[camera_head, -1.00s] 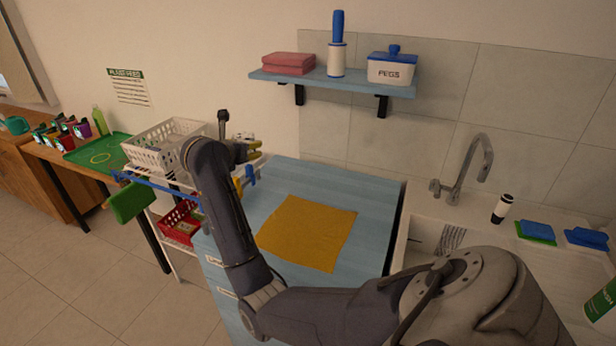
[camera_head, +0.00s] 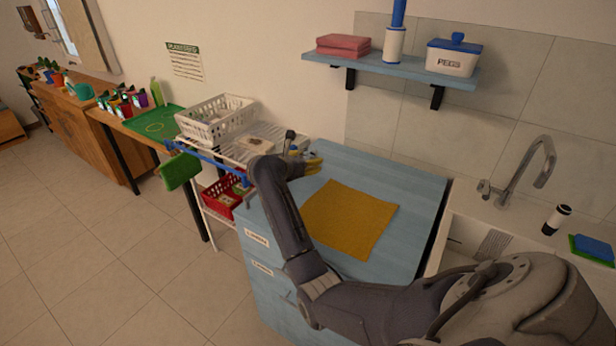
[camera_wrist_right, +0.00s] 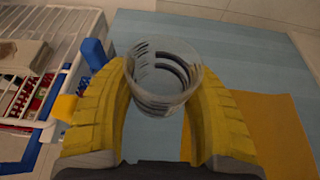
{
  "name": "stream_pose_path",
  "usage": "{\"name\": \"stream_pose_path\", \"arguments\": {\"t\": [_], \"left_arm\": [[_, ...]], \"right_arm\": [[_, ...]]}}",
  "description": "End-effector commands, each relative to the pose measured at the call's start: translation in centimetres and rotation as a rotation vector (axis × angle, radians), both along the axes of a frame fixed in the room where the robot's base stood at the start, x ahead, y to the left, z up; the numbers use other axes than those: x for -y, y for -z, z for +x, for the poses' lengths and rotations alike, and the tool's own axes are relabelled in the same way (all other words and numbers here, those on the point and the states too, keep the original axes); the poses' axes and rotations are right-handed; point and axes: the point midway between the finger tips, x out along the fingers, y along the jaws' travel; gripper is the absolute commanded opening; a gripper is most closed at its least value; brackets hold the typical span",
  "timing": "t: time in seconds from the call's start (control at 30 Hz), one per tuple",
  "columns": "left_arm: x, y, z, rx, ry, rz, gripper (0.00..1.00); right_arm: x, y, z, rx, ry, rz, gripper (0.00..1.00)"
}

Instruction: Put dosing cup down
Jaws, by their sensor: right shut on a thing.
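The dosing cup (camera_wrist_right: 163,78) is a clear, see-through cup with dark ring marks, seen in the right wrist view. My right gripper (camera_wrist_right: 163,95) has its two yellow fingers shut on it from both sides. Behind the cup lies the light-blue worktop (camera_wrist_right: 230,50). In the head view my right gripper (camera_head: 311,164) is over the left back part of the worktop (camera_head: 412,190), near the orange cloth (camera_head: 350,218). The cup is too small and hidden to make out there. Whether it touches the worktop, I cannot tell. My left gripper is out of view.
A white wire cart (camera_head: 240,150) with a white basket (camera_head: 216,118) adjoins the worktop on the left. Blue and yellow clips (camera_wrist_right: 95,55) show at its edge. A sink with a tap (camera_head: 535,165) is at right. A shelf (camera_head: 390,68) hangs above. Bare worktop surrounds the cloth.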

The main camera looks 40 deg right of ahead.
Motion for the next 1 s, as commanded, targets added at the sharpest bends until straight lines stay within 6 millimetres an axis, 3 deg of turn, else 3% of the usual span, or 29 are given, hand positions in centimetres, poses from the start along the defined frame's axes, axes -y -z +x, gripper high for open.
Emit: {"name": "stream_pose_path", "arguments": {"t": [0.37, 0.63, 1.0], "left_arm": [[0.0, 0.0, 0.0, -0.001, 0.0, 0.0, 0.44], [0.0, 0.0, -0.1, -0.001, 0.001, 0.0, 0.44], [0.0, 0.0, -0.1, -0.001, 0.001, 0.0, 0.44]], "right_arm": [[0.0, 2.7, 0.0, -0.003, -0.001, -0.001, 0.19], [0.0, 5.7, 0.0, -0.002, -0.001, -0.001, 0.19], [0.0, 6.3, 0.0, 0.0, 0.0, -0.001, 0.19]]}}
